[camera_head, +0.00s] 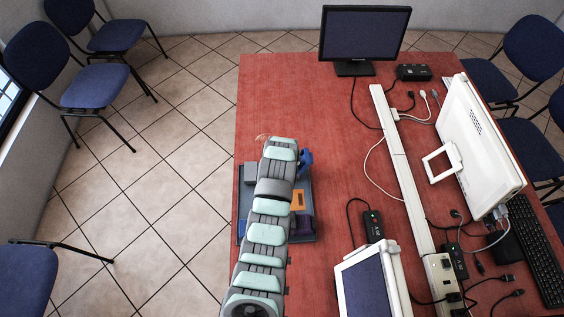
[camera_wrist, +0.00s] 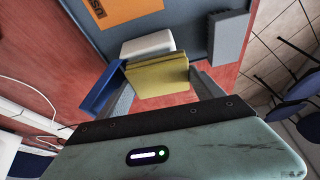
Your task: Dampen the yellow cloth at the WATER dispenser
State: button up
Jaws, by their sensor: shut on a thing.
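The yellow cloth (camera_wrist: 158,78) is a folded, block-like pad in the wrist view. My gripper (camera_wrist: 160,72) is shut on it, with a grey finger at each side. A white block (camera_wrist: 148,44) sits just beyond the cloth; I cannot tell whether they touch. In the head view my arm hides the cloth and fingers. A blue object (camera_head: 306,160) stands beside my arm's end, and a blue piece (camera_wrist: 100,90) shows left of the fingers in the wrist view. No WATER label is readable, so I cannot tell which object is the dispenser.
A blue-grey tray (camera_head: 305,236) lies under my arm at the red table's left edge. It holds an orange item (camera_head: 298,199), lettered in the wrist view (camera_wrist: 125,8), and a grey block (camera_wrist: 228,36). Monitors, a white cable channel (camera_head: 400,165) and loose cables occupy the right.

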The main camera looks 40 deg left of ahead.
jog(key=shift+r+p, duration=1.4)
jog(key=shift+r, duration=2.1)
